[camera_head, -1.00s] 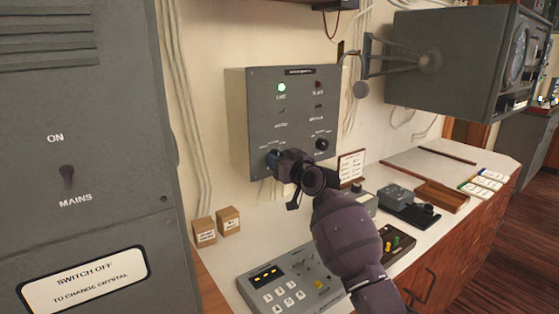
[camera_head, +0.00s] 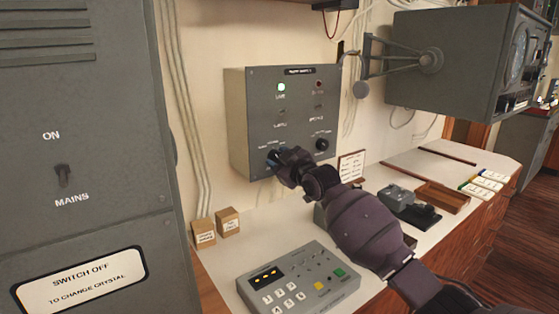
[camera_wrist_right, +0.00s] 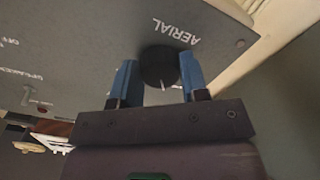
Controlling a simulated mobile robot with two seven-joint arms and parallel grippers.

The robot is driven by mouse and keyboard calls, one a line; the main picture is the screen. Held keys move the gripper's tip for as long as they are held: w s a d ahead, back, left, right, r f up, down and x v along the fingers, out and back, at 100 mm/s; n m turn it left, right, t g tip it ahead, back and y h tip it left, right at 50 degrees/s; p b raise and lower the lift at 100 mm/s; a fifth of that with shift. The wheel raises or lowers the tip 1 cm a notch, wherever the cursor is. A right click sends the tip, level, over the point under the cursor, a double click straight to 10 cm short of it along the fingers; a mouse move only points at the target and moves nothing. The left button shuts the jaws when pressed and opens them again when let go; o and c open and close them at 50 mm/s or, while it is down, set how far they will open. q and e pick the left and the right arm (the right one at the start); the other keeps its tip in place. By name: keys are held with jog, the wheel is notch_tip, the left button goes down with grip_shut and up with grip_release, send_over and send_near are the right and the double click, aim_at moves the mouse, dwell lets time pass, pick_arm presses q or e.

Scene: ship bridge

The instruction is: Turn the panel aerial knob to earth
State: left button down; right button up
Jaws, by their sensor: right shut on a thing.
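The grey wall panel (camera_head: 300,105) carries a lit green lamp, a dark red lamp and two knobs along its lower part. The panel aerial knob (camera_wrist_right: 158,66) is round and black with a white pointer line, beside the word AERIAL in the right wrist view. My right gripper (camera_wrist_right: 158,85) is shut on this knob, with one blue finger on each side of it. In the head view my right gripper (camera_head: 274,158) reaches the lower left of the panel and hides the knob. My left gripper is not in view.
A second black knob (camera_head: 322,144) sits to the right on the panel. Below, a keypad unit (camera_head: 297,278), two small boxes (camera_head: 216,227) and a Morse key (camera_head: 410,207) stand on the white counter. A grey cabinet (camera_head: 80,180) stands close at left.

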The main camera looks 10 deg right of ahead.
jog(key=shift+n, duration=1.1)
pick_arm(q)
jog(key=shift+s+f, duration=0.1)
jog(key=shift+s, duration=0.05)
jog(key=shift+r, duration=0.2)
pick_arm(e)
jog(key=o, duration=0.9)
pick_arm(q)
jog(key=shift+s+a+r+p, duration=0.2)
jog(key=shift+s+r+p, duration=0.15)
jog(key=shift+p, duration=0.65)
pick_arm(e)
jog(key=shift+v, duration=5.45)
